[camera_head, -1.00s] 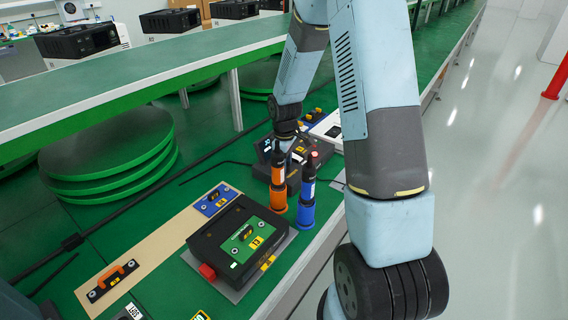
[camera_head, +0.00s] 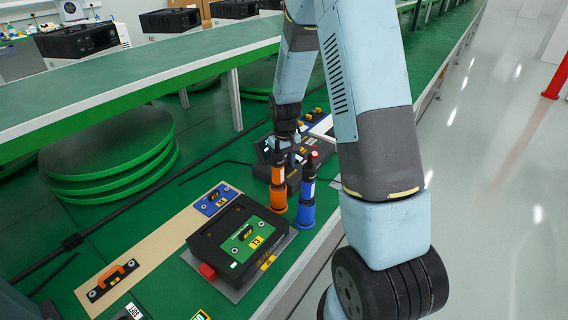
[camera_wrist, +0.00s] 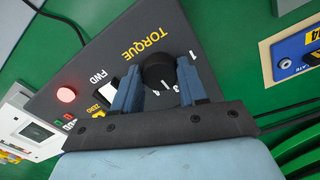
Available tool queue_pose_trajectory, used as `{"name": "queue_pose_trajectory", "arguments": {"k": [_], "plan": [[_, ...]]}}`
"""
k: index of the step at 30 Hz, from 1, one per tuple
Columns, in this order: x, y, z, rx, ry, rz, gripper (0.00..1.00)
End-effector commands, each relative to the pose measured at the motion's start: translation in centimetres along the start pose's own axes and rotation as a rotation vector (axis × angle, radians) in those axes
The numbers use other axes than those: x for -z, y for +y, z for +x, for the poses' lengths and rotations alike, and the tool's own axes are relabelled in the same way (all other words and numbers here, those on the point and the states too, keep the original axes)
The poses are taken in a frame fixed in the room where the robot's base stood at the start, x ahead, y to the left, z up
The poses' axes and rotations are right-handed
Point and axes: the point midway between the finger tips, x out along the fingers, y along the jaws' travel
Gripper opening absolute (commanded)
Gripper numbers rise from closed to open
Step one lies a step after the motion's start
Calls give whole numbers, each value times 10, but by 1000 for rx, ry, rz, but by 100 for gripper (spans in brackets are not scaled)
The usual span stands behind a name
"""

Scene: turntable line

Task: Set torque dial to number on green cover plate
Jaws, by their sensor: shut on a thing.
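The black torque dial (camera_wrist: 157,72) sits on a dark grey panel (camera_wrist: 80,62) with yellow TORQUE lettering and white numbers around the dial, partly hidden by my fingers. My gripper (camera_wrist: 158,68) is shut on the dial, one blue finger on each side. In the head view the panel belongs to a dark control box (camera_head: 294,178) behind two upright drivers, with my gripper above it. The green cover plate (camera_head: 238,248) lies on a black case (camera_head: 205,238). It has a black handle and a yellow number label (camera_head: 256,242) that seems to read 13.
An orange driver (camera_head: 278,200) and a blue driver (camera_head: 306,213) stand close in front of the control box. A blue plate (camera_head: 215,199) and an orange-handled plate (camera_head: 112,282) lie on a tan strip. The wrist view shows a red button (camera_wrist: 66,95) and a white switch (camera_wrist: 106,84).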

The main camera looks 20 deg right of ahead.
Motion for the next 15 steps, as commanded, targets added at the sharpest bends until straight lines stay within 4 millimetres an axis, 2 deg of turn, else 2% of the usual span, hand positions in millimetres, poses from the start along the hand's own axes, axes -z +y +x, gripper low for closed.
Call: {"name": "queue_pose_trajectory", "arguments": {"k": [6,15], "plan": [[0,0,0,0,-1,123,12],[0,0,0,0,-1,204,12]]}}
